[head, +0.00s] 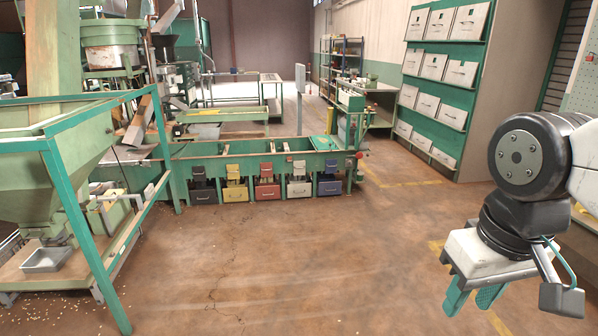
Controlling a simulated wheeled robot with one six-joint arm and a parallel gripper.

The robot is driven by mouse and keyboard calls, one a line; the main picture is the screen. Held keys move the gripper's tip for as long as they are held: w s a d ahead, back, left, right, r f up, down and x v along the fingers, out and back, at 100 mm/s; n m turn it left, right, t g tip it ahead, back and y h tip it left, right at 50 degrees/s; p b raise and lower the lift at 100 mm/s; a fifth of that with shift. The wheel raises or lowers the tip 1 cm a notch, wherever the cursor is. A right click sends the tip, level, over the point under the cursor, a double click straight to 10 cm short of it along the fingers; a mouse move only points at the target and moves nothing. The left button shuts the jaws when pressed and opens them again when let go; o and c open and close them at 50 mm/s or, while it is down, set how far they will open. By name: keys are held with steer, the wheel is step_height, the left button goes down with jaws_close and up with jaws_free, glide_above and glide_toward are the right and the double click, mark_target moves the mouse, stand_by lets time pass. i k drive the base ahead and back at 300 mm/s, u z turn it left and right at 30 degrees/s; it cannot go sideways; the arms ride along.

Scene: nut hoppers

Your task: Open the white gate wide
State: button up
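The white gate (298,167) is a small pale plate on the front of the long green hopper bench (257,149). It is the second from the right in a row of coloured gates. A white bin (299,189) with a handle sits directly below it. How far the gate stands open is too small to tell. My gripper (472,301) hangs at the lower right, pointing down, with its two green fingers apart and nothing visible between them. It is well apart from the gate, to the right and nearer to me.
Black, yellow, red and blue gates and bins share the bench front. A green-framed hopper stand (83,205) with a metal tray (47,259) fills the left, with nuts scattered on the floor. A rack of white boxes (437,105) stands at right. The middle floor is clear.

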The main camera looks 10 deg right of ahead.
mark_target(299, 166)
steer(key=z, duration=0.1)
steer(key=i, duration=5.5)
steer(key=u, duration=0.1)
